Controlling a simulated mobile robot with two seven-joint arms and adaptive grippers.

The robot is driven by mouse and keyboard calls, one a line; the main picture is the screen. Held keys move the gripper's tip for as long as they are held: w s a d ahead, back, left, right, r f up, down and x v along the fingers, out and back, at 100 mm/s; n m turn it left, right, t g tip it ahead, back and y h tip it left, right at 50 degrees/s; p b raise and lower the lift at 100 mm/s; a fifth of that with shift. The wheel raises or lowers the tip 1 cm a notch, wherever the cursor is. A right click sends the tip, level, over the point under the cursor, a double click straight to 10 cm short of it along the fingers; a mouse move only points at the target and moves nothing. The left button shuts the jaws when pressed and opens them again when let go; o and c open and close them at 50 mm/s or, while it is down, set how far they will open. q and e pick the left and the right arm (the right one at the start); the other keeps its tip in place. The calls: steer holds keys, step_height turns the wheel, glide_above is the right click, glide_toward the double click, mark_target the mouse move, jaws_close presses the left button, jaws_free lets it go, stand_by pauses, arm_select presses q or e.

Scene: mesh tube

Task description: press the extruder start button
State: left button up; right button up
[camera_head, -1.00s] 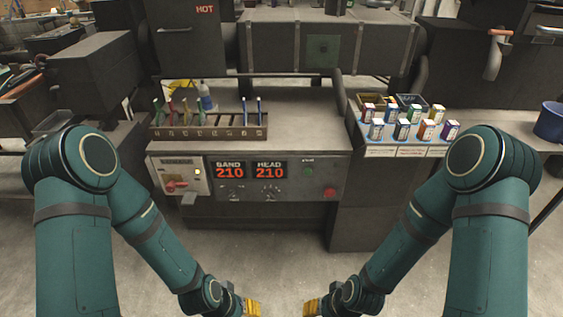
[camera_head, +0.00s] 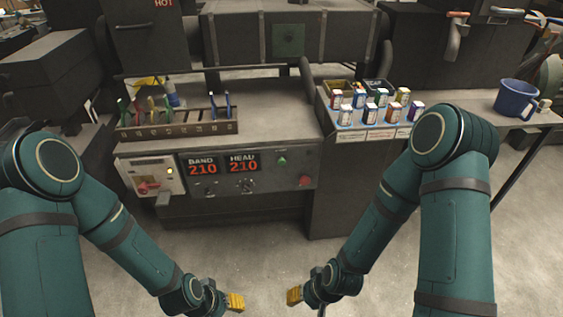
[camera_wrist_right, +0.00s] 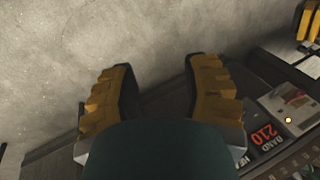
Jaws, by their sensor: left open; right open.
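The extruder control panel (camera_head: 262,188) faces me on the front of the machine. Its two red displays read 210 under BAND and HEAD. A small green button (camera_head: 282,160) sits right of the displays, and a red button (camera_head: 305,181) sits lower and further right. At the panel's left is a pale plate with a red rotary switch (camera_head: 146,187). My left gripper (camera_head: 237,302) and right gripper (camera_head: 292,296) are low in front of the panel, apart from it. In the right wrist view the right gripper (camera_wrist_right: 155,85) has its yellow fingers spread and empty.
A rack (camera_head: 178,129) of coloured-handled tools stands on the machine top. Several small labelled boxes (camera_head: 372,108) sit on the right-hand bench. A blue mug (camera_head: 515,99) stands further right. The floor (camera_head: 275,260) between my arms is clear.

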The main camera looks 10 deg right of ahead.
jaws_close()
stand_by(1.1)
